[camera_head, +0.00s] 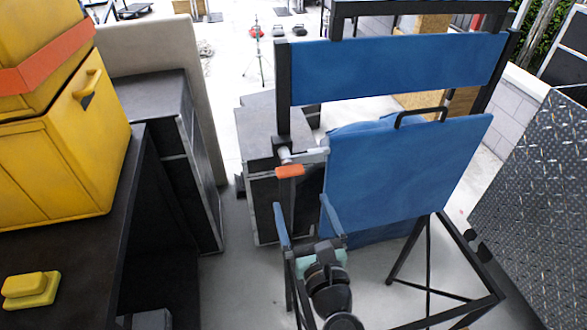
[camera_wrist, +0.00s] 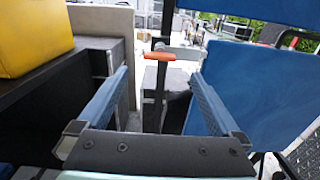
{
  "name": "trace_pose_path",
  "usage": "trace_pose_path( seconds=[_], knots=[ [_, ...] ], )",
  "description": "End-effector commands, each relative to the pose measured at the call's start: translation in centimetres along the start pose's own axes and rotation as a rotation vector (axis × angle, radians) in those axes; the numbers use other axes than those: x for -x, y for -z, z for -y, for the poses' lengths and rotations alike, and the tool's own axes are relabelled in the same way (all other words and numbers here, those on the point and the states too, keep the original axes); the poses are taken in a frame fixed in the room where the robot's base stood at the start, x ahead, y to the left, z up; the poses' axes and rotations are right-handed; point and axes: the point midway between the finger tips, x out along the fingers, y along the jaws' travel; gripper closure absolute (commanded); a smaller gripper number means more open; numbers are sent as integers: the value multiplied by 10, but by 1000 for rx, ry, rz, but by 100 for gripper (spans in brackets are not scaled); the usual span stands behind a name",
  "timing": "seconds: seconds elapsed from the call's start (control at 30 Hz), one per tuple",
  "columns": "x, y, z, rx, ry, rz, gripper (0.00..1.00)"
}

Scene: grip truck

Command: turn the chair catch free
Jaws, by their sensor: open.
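The tall blue folding chair (camera_head: 405,175) has a black frame and stands right of centre in the head view. Its catch (camera_head: 290,171) is an orange-tipped lever beside a pale cylindrical fitting on the left post. My gripper (camera_head: 301,203) is open, with its two blue fingers spread and nothing between them. The fingertips are just below the catch in the head view. In the wrist view, the orange catch (camera_wrist: 160,56) shows ahead, centred between the fingers (camera_wrist: 160,76), apart from them. The blue chair panel is to the right there.
A dark bench (camera_head: 112,235) on the left holds a yellow case (camera_head: 55,170) and a small yellow block (camera_head: 30,289). Dark cabinets (camera_head: 262,150) stand behind the catch. A metal tread-plate ramp (camera_head: 535,190) is at right. Grey floor shows between bench and chair.

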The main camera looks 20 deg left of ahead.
Motion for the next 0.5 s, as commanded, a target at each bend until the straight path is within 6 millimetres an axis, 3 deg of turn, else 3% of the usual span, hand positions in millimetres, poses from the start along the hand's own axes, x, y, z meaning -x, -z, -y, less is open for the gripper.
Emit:
trace_pose_path(
  seconds=[0.2, 0.5],
  knots=[
    [-47, -3, -1, 2, -3, 2, 0],
    [-86, -1, 0, 2, -1, 1, 0]
  ],
)
